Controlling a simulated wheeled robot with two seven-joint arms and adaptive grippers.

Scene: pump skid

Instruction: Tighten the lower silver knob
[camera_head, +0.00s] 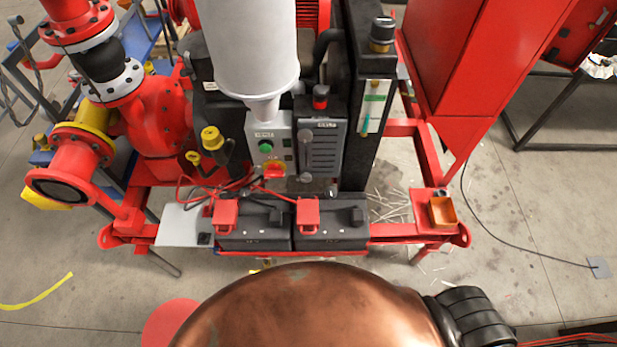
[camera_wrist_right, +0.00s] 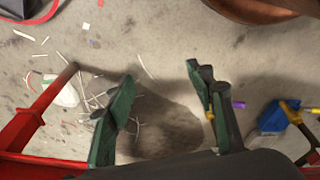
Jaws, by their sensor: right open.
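A dark grey panel (camera_head: 325,155) with horizontal slots stands in the middle of the skid in the head view. A small silver upper knob (camera_head: 307,135) is on its left side, and a small silver lower knob (camera_head: 305,178) sits near its bottom left corner. Whether the lower knob is tight cannot be told. My right gripper (camera_wrist_right: 162,100) shows in the right wrist view with its two green fingers wide apart and nothing between them. Neither knob shows in that view; the floor lies behind the fingers. My left gripper is not in view.
A control box (camera_head: 268,140) with a green button and a red-yellow switch is left of the panel. Two black batteries (camera_head: 255,240) with red terminal covers stand in front, below it. An orange open box (camera_head: 442,212) is at the right. Red frame rails (camera_wrist_right: 30,120) border the gripper's view.

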